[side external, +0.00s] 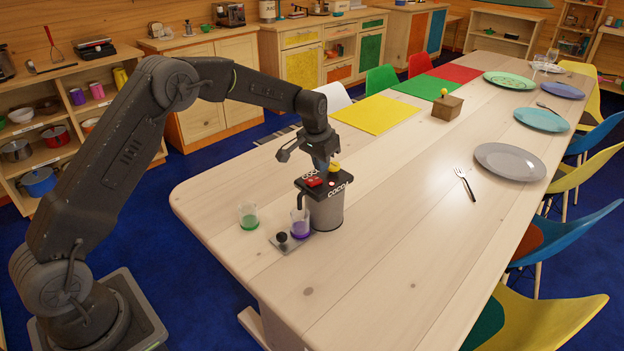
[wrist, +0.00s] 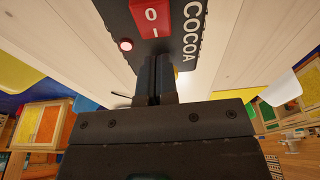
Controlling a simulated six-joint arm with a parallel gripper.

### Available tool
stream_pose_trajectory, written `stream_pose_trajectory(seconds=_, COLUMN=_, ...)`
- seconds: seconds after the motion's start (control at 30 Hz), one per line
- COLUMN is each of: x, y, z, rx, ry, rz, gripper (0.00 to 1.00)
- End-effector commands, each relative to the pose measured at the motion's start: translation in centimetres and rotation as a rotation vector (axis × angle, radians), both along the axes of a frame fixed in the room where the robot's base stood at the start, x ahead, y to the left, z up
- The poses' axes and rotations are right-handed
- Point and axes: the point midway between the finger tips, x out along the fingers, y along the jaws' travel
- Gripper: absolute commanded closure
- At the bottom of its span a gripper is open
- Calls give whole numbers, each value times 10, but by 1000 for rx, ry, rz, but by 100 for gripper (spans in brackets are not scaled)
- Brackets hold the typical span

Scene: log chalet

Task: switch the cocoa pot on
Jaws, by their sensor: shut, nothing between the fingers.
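The cocoa pot (side external: 326,213) is a grey cylinder with a dark top lettered COCOA, upright near the table's near end. A red rocker switch (side external: 313,181) sits on its top; in the wrist view the switch (wrist: 151,16) shows O and a bar mark. A small round red lamp (wrist: 125,44) beside it looks bright. Which way the rocker is tipped I cannot tell. My gripper (side external: 321,168) is shut and empty, just above the pot's top; in the wrist view its fingertips (wrist: 156,62) are next to the switch. Contact is unclear. A yellow knob (side external: 334,168) is partly hidden behind the fingers.
A glass with green (side external: 248,216) and a glass with purple (side external: 300,224) stand close to the pot, with a small tray (side external: 288,246) and dark knob there. A wooden box (side external: 447,107) and plates stand farther off. The table right of the pot is clear.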

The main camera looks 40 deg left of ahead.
Motion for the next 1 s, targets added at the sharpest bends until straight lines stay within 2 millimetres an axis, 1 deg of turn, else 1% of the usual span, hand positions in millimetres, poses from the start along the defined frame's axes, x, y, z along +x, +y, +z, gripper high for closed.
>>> stream_pose_trajectory(seconds=0.27, x=0, y=0, z=0, rx=0, ry=0, rz=0, gripper=100)
stream_pose_trajectory(seconds=0.37, x=0, y=0, z=3, rx=0, ry=-1, rz=0, gripper=100)
stream_pose_trajectory(seconds=0.8, x=1, y=0, z=44, rx=0, ry=-3, rz=0, gripper=100)
stream_pose_trajectory(seconds=1.0, x=0, y=0, z=50, rx=0, ry=0, rz=0, gripper=100)
